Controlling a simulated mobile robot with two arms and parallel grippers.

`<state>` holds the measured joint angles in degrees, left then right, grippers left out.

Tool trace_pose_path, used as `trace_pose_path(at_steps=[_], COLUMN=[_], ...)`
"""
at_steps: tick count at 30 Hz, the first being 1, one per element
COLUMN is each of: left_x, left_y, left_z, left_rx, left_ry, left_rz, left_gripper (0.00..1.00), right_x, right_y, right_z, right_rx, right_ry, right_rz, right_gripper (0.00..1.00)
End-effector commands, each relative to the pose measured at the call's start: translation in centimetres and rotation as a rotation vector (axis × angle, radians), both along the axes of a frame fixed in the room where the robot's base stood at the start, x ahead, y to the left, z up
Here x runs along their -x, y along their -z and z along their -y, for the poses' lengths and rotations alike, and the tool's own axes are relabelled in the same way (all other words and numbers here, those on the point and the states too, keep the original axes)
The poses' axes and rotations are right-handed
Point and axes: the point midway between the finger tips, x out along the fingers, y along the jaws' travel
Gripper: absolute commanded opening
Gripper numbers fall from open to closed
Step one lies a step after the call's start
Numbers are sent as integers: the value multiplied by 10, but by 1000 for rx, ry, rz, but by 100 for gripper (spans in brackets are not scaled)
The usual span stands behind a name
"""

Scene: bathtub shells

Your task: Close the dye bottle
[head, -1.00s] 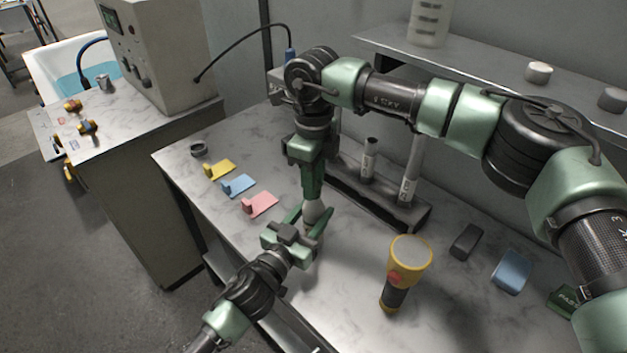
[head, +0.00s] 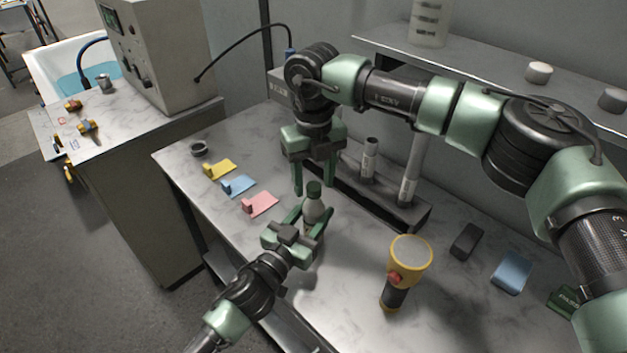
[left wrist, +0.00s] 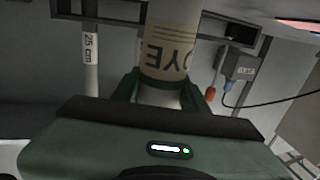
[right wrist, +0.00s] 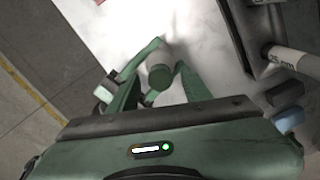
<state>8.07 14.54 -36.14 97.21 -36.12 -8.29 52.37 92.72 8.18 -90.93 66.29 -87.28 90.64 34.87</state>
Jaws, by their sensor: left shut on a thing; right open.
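The dye bottle (head: 313,212) stands upright in my left gripper (head: 312,219), whose fingers are shut around its body. Its brown label reading DYE (left wrist: 172,52) shows in the left wrist view. A dark green cap (head: 314,188) sits on top of the bottle, and it also shows in the right wrist view (right wrist: 160,77). I cannot tell how tight it is. My right gripper (head: 315,183) points down at the cap from above. Its fingers are open, one to each side of the cap and apart from it.
A yellow flashlight (head: 409,252) stands to the right of the bottle. A rack with tubes (head: 407,210) is behind it. Yellow, blue and pink (head: 260,203) tags and a dark ring (head: 199,149) lie to the left. A blue block (head: 512,272) lies at the right.

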Motion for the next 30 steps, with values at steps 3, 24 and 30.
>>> trace_pose_path(at_steps=[3,24,30], left_x=[0,0,0], left_y=[0,0,0], left_z=[0,0,0], left_rx=[1,1,1], left_ry=[0,0,0], left_rz=[1,1,1], left_gripper=[0,0,0], right_x=[-1,-1,0], right_y=[-16,-49,-65], right_z=[-1,0,0], right_rx=[-2,-1,0], right_ry=[0,-202,-544], right_rz=[5,3,2], right_gripper=[49,45,45])
